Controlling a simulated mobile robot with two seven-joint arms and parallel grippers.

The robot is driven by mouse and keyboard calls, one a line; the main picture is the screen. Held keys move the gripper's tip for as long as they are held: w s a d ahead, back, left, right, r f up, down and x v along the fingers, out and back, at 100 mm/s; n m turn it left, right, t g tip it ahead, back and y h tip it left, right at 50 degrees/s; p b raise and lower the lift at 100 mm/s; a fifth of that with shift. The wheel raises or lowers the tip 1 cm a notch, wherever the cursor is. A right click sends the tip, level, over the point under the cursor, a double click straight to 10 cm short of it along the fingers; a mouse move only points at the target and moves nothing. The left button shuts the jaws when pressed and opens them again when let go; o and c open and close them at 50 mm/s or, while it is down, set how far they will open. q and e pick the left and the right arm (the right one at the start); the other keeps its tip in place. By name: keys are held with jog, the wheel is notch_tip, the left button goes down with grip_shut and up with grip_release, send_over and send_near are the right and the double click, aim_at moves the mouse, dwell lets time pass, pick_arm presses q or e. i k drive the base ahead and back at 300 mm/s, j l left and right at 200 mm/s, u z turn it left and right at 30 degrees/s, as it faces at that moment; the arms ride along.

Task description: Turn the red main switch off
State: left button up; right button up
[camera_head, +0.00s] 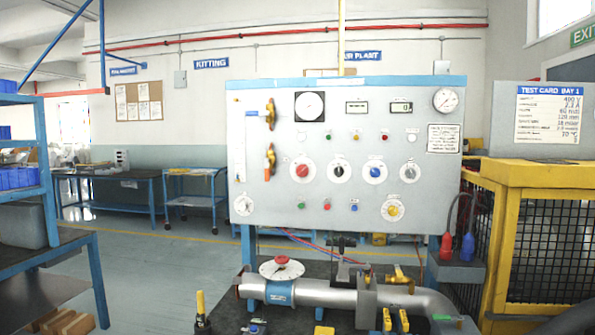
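A grey control panel (270,205) with a blue frame stands upright at the back of the bench. A red knob (302,171) on a round white dial plate sits left of centre on it, likely the red main switch. Its setting is too small to read. To its right are a black knob (339,171), a blue knob (375,172) and a grey knob (409,172), each on its own plate. A yellow knob (393,211) is lower right. Neither of my grippers is in view, and nothing covers the red knob.
A large pipe (325,294) with a red-centred handwheel (281,266) and yellow levers lies before the panel. Red and blue plugs (446,247) stand to the right. A yellow mesh cage (505,240) bounds the right side. A blue shelf (20,190) stands left. Space directly before the knobs is clear.

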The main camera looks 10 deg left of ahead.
aim_at(302, 170)
jog(key=i+j+z, duration=0.1)
jog(key=j, duration=0.5)
jog(key=i+j+z, duration=0.1)
jog(key=i+j, duration=0.2)
jog(key=j, duration=0.3)
jog(key=i+j, duration=0.15)
jog(key=j, duration=0.45)
jog(key=i+j+z, duration=0.15)
jog(key=j, duration=0.45)
jog(key=i+j+z, duration=0.1)
jog(key=j, duration=0.55)
jog(key=i+j+z, duration=0.1)
jog(key=j, duration=0.55)
jog(key=i+j, duration=0.15)
jog(key=j, duration=0.5)
jog(key=z, duration=0.05)
